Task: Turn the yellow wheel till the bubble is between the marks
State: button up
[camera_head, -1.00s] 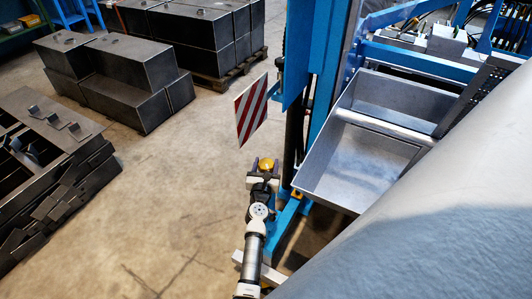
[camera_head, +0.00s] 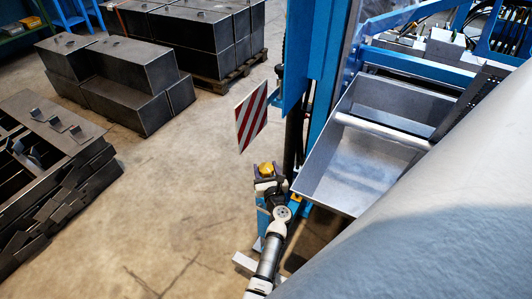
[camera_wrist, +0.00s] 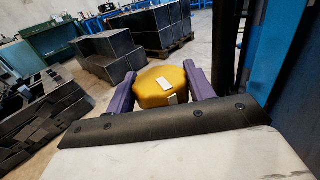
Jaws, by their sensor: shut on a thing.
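The yellow wheel (camera_head: 266,168) is at the lower middle of the head view, beside the foot of the blue upright. In the wrist view the yellow wheel (camera_wrist: 158,92) sits between my two purple fingers, with small white patches on its top and side. My gripper (camera_wrist: 160,72) is shut on the wheel, one finger on each side. In the head view my gripper (camera_head: 268,182) is small and partly merged with my wrist. The bubble and its marks do not show in either view.
The blue upright (camera_head: 320,95) and a grey metal tray (camera_head: 340,180) stand close on the right. A red-and-white striped plate (camera_head: 251,115) hangs just beyond the wheel. Dark metal boxes (camera_head: 135,95) stand at the back left. The floor (camera_head: 190,185) left of the wheel is clear.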

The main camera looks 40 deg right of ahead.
jog(key=shift+n+t+y, duration=0.3)
jog(key=shift+n+y, duration=0.2)
jog(key=shift+y, duration=0.2)
jog(key=shift+y, duration=0.3)
jog(key=o, duration=0.9)
jog(key=shift+o, duration=0.2)
jog(key=m+g+h, duration=0.1)
jog(key=h, duration=0.2)
jog(key=shift+a+f+m, duration=0.1)
jog(key=shift+m, duration=0.2)
jog(key=shift+m+g+h+b, duration=1.05)
jog(key=shift+m+g+h, duration=0.5)
jog(key=shift+h, duration=0.45)
